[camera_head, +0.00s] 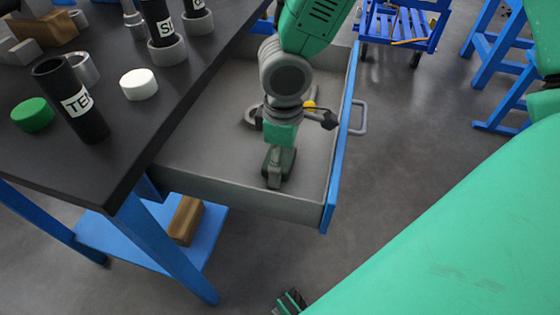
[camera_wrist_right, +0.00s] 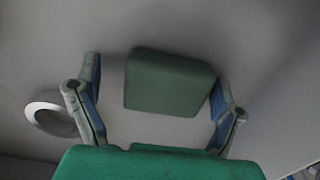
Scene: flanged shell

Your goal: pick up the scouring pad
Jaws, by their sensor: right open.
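The scouring pad (camera_wrist_right: 170,80) is a dark green block with rounded corners, shown in the right wrist view. It lies on the grey drawer floor. My right gripper (camera_wrist_right: 157,76) is open, with one finger to the left of the pad and one to the right. A gap shows at the left finger; the right fingertip is close to the pad's edge, and contact cannot be told. In the head view my right gripper (camera_head: 277,178) is low inside the open drawer (camera_head: 215,140).
A grey ring-shaped thing (camera_wrist_right: 50,118) lies left of the gripper. The drawer walls surround the hand, with a blue front (camera_head: 344,135) on the right. The dark table (camera_head: 150,110) left of it holds black labelled cylinders (camera_head: 72,100) and a white cap (camera_head: 139,84).

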